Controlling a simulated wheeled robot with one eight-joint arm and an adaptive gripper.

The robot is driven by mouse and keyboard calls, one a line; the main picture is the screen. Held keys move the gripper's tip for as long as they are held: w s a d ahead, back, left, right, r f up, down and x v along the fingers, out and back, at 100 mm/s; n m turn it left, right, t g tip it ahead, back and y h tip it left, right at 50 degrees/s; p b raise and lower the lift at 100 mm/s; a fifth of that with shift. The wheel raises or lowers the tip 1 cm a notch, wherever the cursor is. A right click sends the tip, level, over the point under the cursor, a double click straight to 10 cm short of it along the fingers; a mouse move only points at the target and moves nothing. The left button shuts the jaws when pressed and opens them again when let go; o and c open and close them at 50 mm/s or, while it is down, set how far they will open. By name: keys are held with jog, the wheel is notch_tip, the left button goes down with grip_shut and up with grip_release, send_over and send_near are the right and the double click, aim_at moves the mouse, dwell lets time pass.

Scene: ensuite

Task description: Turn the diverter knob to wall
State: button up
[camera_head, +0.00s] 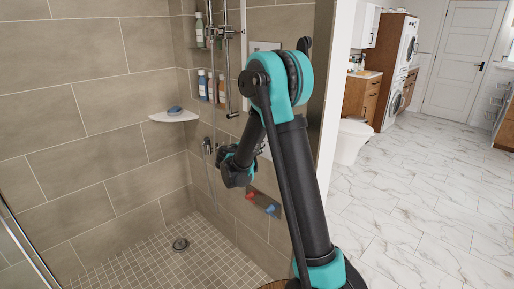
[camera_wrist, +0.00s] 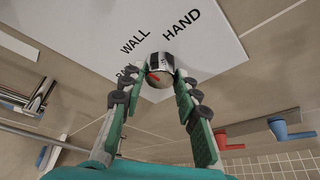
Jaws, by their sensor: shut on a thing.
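The diverter knob (camera_wrist: 160,68) is a short silver cylinder with a red mark on its face. It stands out from a white plate (camera_wrist: 85,30) lettered WALL, HAND and a partly hidden word that looks like RAIN. The red mark sits on the left part of the knob's face, on the side of the partly hidden word; I cannot tell exactly which label it points to. My gripper (camera_wrist: 159,86) is shut on the knob, one finger on each side. In the head view my gripper (camera_head: 236,172) is at the shower wall, and my arm hides the knob.
Red (camera_wrist: 288,130) and blue handles are on the wall at the right in the wrist view. A hand shower (camera_head: 207,146) hangs left of my gripper.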

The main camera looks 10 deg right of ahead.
jog(key=o, duration=1.2)
jog(key=shift+c, duration=0.2)
jog(key=v, duration=1.2)
jog(key=s+d+f+m+g+y, duration=0.2)
jog(key=s+d+f+m+g, duration=0.15)
jog(key=s+d, duration=0.4)
jog(key=s+d+f+m+g+y, duration=0.1)
jog(key=s+d+f+m+g, duration=0.1)
jog(key=s+d+f+m, duration=0.45)
jog(key=s+a+f+m+g+y, duration=0.1)
jog(key=s+f+m+y, duration=0.1)
jog(key=s, duration=0.7)
jog(key=s+a+f+m+g+y, duration=0.1)
jog(key=s+m+y, duration=0.3)
jog(key=s, duration=0.5)
jog(key=shift+a+f+m, duration=0.4)
jog(key=shift+a+m, duration=0.1)
jog(key=shift+a, duration=0.1)
